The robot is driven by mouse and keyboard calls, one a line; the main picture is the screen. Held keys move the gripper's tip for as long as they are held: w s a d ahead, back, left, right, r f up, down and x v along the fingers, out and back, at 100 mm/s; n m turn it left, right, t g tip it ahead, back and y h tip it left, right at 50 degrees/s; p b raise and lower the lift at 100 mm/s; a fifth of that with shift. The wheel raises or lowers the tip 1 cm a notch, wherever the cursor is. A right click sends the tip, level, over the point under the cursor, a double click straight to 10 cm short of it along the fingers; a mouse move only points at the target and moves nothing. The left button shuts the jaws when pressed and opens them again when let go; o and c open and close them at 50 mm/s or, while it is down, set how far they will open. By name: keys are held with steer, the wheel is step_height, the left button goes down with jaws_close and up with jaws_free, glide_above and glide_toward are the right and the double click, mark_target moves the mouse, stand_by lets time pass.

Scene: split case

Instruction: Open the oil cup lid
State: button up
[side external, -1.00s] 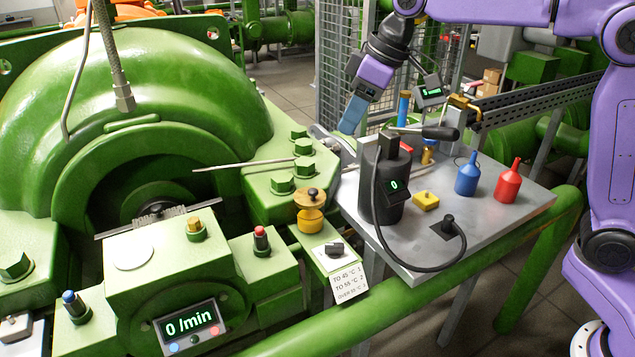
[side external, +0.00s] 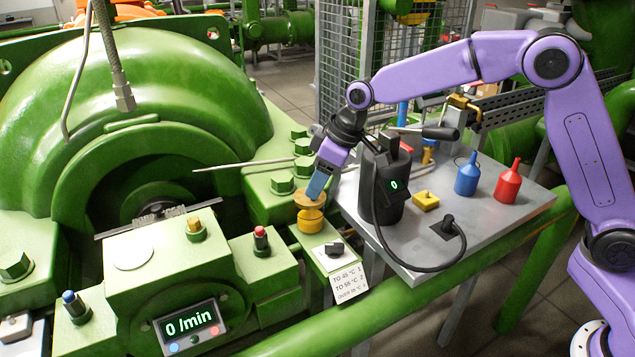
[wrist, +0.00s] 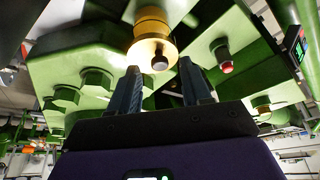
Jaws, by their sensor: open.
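The oil cup (side external: 311,222) is a small yellow cylinder on the green housing, with a flat brownish lid (side external: 303,199) on top. In the wrist view the lid (wrist: 150,48) shows with its dark round knob (wrist: 159,62) just beyond my fingertips. My gripper (side external: 316,188) is at the lid's right side in the side view, tilted down toward it, and hides the knob there. In the wrist view my gripper (wrist: 160,75) is open, its two fingers apart on either side of the knob's line. I cannot tell whether a finger touches the lid.
A black cylindrical device (side external: 384,185) with a cable stands close right of my gripper on the grey table (side external: 455,235). A blue can (side external: 467,178), a red can (side external: 508,185) and a yellow block (side external: 425,199) are farther right. A thin rod (side external: 245,164) sticks out left.

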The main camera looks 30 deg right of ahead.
steer(key=shift+w+a+f, duration=0.15)
steer(key=shift+f, duration=0.4)
jaws_close()
steer(key=shift+w+r+m+g, duration=0.15)
steer(key=shift+w+r+g, duration=0.3)
steer(key=shift+g, duration=0.45)
steer(key=shift+w+r+m+g, duration=0.1)
steer(key=shift+w+r+g, duration=0.15)
steer(key=shift+w+g, duration=0.45)
steer(key=shift+w+r+m+g, duration=0.15)
steer(key=shift+w+r+g, duration=0.2)
steer(key=shift+g, duration=0.75)
steer(key=shift+s, duration=0.1)
jaws_free()
